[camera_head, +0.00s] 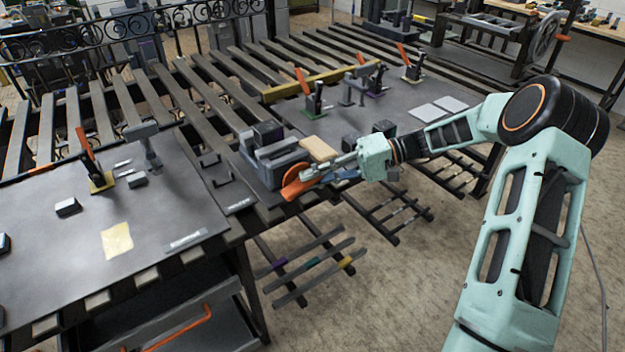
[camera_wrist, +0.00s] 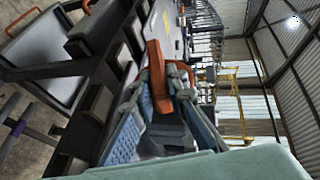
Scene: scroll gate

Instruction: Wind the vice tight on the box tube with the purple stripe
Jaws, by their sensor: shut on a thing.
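A grey bench vice (camera_head: 268,165) stands at the front edge of the slatted bench. Its orange handle (camera_head: 294,184) faces the aisle. My gripper (camera_head: 308,180) is at the handle, shut on it. In the wrist view the orange handle (camera_wrist: 157,82) stands between the two blue finger pads of my gripper (camera_wrist: 160,105). A tube with a purple stripe (camera_head: 277,265) lies on the low rack below the bench, beside tubes with green (camera_head: 312,262) and yellow (camera_head: 345,262) stripes. I cannot make out any tube between the vice jaws.
A tan block (camera_head: 318,149) lies just right of the vice. Orange-handled clamps (camera_head: 314,95) stand on the plate behind. A dark worktop (camera_head: 100,235) with small blocks and a yellow sheet is at left. The floor (camera_head: 400,290) in front is clear.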

